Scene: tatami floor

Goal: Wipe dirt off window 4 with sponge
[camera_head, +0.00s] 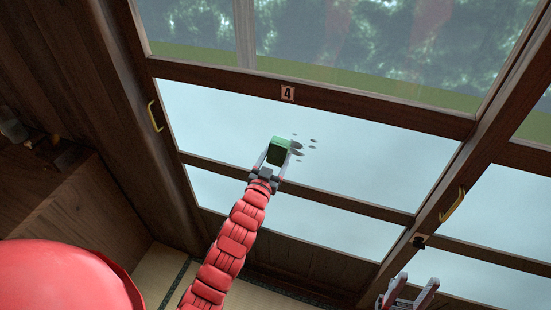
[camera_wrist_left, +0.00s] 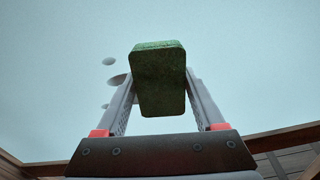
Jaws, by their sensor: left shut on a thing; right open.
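Window 4 (camera_head: 390,150) is a pale glass pane in a dark wood frame, with a number plate "4" (camera_head: 288,93) on the rail above it. My left gripper (camera_head: 272,162) is shut on a green sponge (camera_head: 278,149) in front of this pane. The sponge also shows in the left wrist view (camera_wrist_left: 160,80), between the two fingers. Grey dirt spots (camera_head: 312,147) lie just right of the sponge, and some show left of it in the wrist view (camera_wrist_left: 120,79). I cannot tell whether the sponge touches the glass. My right gripper (camera_head: 407,283) is open and empty at the lower right.
A yellow handle (camera_head: 154,116) is on the left frame and another (camera_head: 452,205) on the right post. A wooden wall and ledge (camera_head: 45,195) stand at the left. Tatami floor (camera_head: 160,270) shows below. The pane right of the spots is clear.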

